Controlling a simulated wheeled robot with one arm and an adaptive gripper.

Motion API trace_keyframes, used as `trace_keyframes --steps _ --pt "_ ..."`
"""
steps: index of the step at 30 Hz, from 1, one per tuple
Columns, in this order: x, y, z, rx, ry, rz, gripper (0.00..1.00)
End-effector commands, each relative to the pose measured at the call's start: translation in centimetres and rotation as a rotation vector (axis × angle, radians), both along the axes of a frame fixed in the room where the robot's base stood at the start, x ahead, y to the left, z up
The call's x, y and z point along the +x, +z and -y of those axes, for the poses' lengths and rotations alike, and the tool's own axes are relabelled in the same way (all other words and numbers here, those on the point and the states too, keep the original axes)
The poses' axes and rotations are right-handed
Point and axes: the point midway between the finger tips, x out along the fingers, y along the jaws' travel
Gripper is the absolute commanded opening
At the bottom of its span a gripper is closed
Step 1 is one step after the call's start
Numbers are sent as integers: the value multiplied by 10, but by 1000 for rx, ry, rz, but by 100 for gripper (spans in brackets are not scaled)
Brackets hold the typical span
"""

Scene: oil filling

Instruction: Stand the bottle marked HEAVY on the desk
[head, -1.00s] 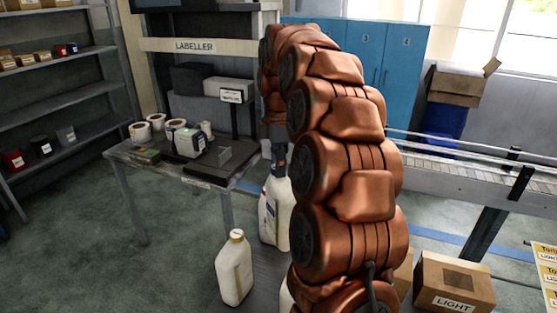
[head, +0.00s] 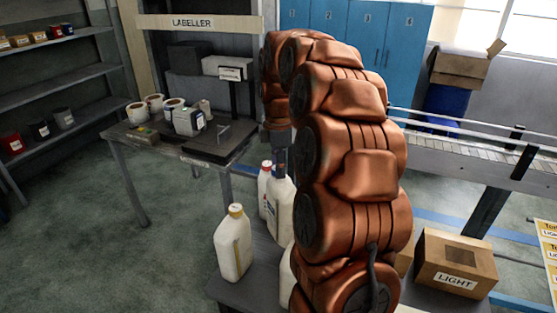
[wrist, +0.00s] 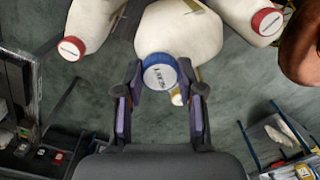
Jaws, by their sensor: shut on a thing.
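My gripper (wrist: 161,78) is shut around the blue cap of a white bottle (wrist: 178,35). The cap has dark lettering too small to read surely. In the head view this bottle (head: 283,210) is upright under my gripper (head: 279,158), partly behind my arm; whether its base touches the surface is hidden. A white bottle with a red cap (head: 265,190) is just left of it. A white bottle with a yellow cap (head: 233,248) stands nearer on the dark desk (head: 240,293). Two red-capped bottles (wrist: 85,28) (wrist: 245,15) flank the held bottle in the wrist view.
A labeller table (head: 215,150) with rolls and a small machine stands behind to the left. A carton marked LIGHT (head: 455,268) is at right. A roller conveyor (head: 460,165) runs behind it. Shelves (head: 60,90) are far left. Another pale bottle (head: 286,280) is mostly hidden by my arm.

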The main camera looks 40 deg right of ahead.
Motion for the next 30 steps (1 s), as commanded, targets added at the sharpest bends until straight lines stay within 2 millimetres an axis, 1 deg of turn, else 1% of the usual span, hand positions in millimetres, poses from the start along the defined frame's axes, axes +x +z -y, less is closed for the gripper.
trace_keyframes --steps 1,18,24,30 --pt "0 -6 0 -1 0 2 0" --pt "0 -57 0 0 1 1 0" --pt "1 -71 0 -2 1 4 0" --pt "1 -78 0 -2 1 5 0"
